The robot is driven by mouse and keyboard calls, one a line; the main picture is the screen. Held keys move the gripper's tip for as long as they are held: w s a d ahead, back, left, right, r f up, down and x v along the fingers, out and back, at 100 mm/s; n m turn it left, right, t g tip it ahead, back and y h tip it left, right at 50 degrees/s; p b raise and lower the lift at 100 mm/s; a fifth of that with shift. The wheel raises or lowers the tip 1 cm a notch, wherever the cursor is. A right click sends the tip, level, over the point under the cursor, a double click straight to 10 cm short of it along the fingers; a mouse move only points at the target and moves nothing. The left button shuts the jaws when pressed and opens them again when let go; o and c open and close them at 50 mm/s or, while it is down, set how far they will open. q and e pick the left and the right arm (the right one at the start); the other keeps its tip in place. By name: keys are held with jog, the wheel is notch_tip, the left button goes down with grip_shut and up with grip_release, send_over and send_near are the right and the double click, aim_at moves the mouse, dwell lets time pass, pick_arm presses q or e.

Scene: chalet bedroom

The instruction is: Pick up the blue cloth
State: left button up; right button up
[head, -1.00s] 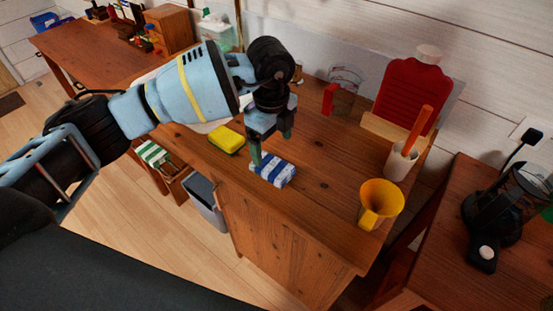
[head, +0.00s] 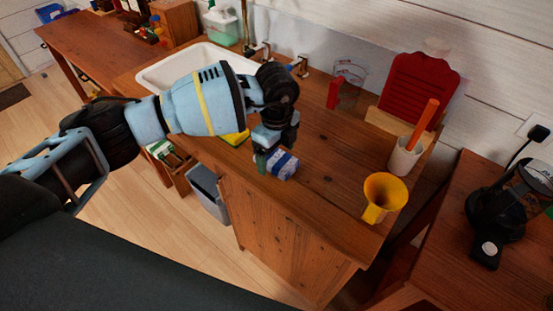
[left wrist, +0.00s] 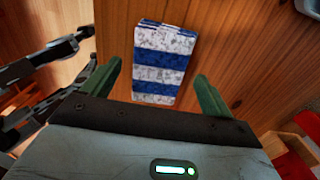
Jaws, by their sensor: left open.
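The blue cloth (head: 284,166) is a folded, blue-and-white striped bundle lying on the wooden counter near its front edge. In the head view my left gripper (head: 274,158) is right over it and hides part of it. In the left wrist view the cloth (left wrist: 165,62) lies between and beyond the two green fingers of my left gripper (left wrist: 159,72). The fingers are apart and empty, with wood showing on both sides of the cloth. My right gripper is not in view.
A yellow sponge (head: 236,138) lies left of the cloth, partly hidden by my arm, near a white sink (head: 150,77). A yellow funnel (head: 385,194) and a white cup (head: 404,158) with an orange-handled tool stand to the right. Bare counter separates cloth and funnel.

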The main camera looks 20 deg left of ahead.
pick_arm(q)
jog(key=shift+f, duration=0.4)
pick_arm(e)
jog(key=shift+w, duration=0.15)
pick_arm(q)
jog(key=c, duration=1.1)
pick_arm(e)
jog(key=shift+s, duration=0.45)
pick_arm(q)
jog(key=shift+o, duration=0.2)
jog(key=shift+r, duration=0.15)
